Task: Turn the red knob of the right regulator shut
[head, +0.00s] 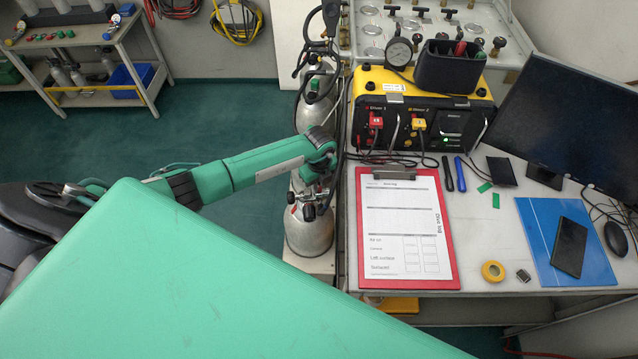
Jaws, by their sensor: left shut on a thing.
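My left gripper (321,164) reaches in from the left to the top of the near grey cylinder (310,236). Its fingertips are hard to make out against the valve and regulator parts there. It is shut on a part of the near regulator, and the held part is mostly hidden beneath the wrist. Black regulator fittings (309,207) show just below the gripper, with a small red spot at their left. I cannot tell whether that spot is the red knob. A second cylinder (312,112) with a green knob (315,85) stands behind. My right gripper is out of view.
The workbench starts right of the cylinders, with a red clipboard (407,280), a yellow-black comms box (432,120) and a monitor (560,98). Black hoses (340,110) run between cylinders and bench. A large green part of mine covers the lower left. Green floor is clear at left.

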